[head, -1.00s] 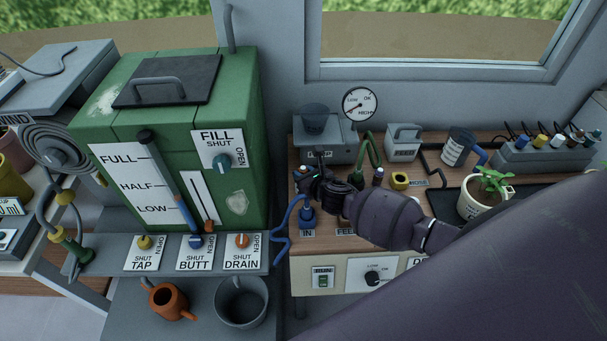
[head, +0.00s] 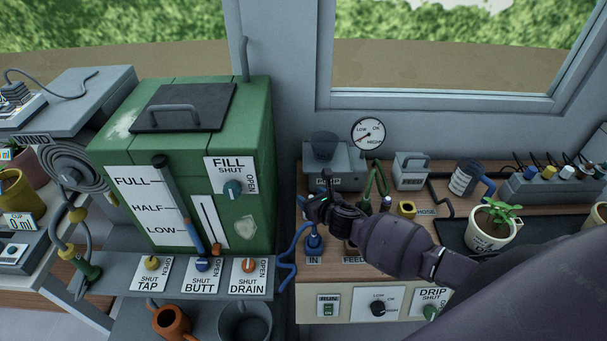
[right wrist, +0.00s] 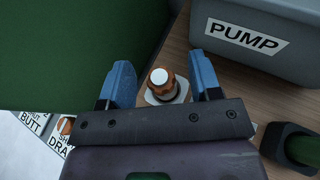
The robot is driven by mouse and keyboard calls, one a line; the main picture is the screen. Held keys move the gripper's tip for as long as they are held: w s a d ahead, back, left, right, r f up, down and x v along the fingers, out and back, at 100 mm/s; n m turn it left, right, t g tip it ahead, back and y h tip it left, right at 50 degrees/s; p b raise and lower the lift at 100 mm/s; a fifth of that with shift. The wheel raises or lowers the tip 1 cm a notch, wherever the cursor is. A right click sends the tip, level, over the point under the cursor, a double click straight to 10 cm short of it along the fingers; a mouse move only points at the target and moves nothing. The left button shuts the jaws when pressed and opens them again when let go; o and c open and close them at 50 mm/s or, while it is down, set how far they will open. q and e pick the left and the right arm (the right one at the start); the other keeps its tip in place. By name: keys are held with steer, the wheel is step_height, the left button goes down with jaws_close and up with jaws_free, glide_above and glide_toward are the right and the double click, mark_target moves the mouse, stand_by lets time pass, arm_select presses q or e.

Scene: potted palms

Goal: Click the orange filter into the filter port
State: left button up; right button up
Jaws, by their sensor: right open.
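In the right wrist view an orange filter (right wrist: 161,88) with a white round top stands upright on a small pale plate on the wooden bench. My right gripper (right wrist: 160,74) is open, with one blue finger on each side of the filter and a gap on both sides. In the head view my right gripper (head: 318,203) is above the bench's left edge, in front of the pump (head: 331,179), and hides the filter. I cannot tell whether the pale plate is the filter port or whether the filter is seated. My left gripper is not in view.
The green tank (head: 180,160) stands close to the left. The pump (right wrist: 250,41) is just beyond the right finger in the wrist view. A green hose end (right wrist: 292,147) lies at lower right. A blue hose (head: 291,250) curves beside the bench's left edge. A potted plant (head: 490,236) stands right.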

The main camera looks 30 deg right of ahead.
steer(key=shift+r+b, duration=0.2)
steer(key=shift+b, duration=0.4)
step_height(320, 180, up, 6)
steer(key=p, duration=0.5)
steer(key=shift+d+f+h, duration=0.15)
steer(key=shift+h, duration=0.15)
steer(key=shift+s+d+r+m, duration=0.1)
steer(key=shift+r+m, duration=0.1)
steer(key=shift+m, duration=0.2)
arm_select(q)
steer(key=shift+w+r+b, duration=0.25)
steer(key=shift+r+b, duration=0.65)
steer(key=shift+b, duration=0.6)
arm_select(e)
steer(key=s+a+r, duration=0.4)
steer(key=s+r, duration=0.1)
steer(key=r, duration=0.3)
steer(key=s+a+r, duration=0.5)
steer(key=r, duration=0.4)
steer(key=shift+s, duration=0.35)
